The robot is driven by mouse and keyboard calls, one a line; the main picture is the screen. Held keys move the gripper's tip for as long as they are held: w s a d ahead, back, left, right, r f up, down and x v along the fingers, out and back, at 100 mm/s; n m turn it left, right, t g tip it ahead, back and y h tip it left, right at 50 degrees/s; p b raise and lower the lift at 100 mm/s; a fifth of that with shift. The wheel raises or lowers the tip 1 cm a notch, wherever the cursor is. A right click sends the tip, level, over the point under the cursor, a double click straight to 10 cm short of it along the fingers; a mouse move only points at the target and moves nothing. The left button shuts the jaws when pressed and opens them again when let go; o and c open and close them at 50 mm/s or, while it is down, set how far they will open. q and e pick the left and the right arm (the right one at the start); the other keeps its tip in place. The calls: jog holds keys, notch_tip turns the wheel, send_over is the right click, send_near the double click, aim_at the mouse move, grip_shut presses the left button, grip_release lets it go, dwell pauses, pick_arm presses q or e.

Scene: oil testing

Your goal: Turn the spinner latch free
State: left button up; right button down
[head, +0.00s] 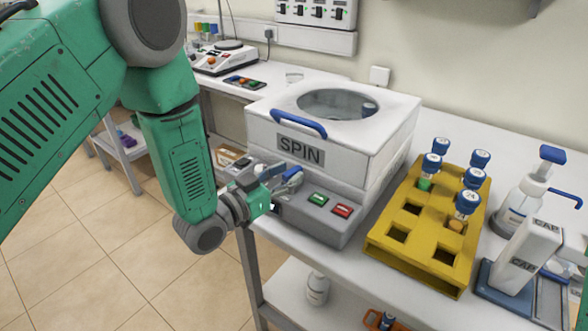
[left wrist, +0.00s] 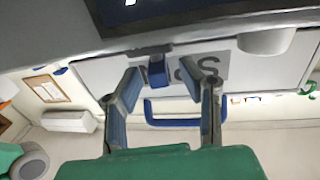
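The spinner (head: 390,145) is a white box on a grey base, with a round window in its lid, a blue handle (head: 297,122) and a SPIN label (head: 300,151). Its blue latch (head: 293,175) is on the front below the label, partly hidden by my left gripper (head: 284,178). In the left wrist view the latch (left wrist: 158,72) lies between the two blue-padded fingers of the left gripper (left wrist: 160,76), which are spread with gaps on both sides. The lid appears closed. My right gripper is out of view.
Green and red buttons (head: 330,204) sit on the base below the latch. A yellow rack (head: 381,237) with several blue-capped tubes stands to the right. Beyond it are a CAP device (head: 525,257) and a pump bottle (head: 522,204). The bench front edge is close to the left arm.

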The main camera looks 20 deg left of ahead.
pick_arm(q)
jog(key=shift+x, duration=0.9)
jog(key=shift+a, duration=0.15)
jog(key=shift+d, duration=0.2)
grip_shut()
jog(key=shift+n+t+y, duration=0.6)
jog(key=shift+n+y, duration=0.4)
jog(key=shift+y, duration=0.5)
grip_release()
jog(key=shift+a, duration=0.1)
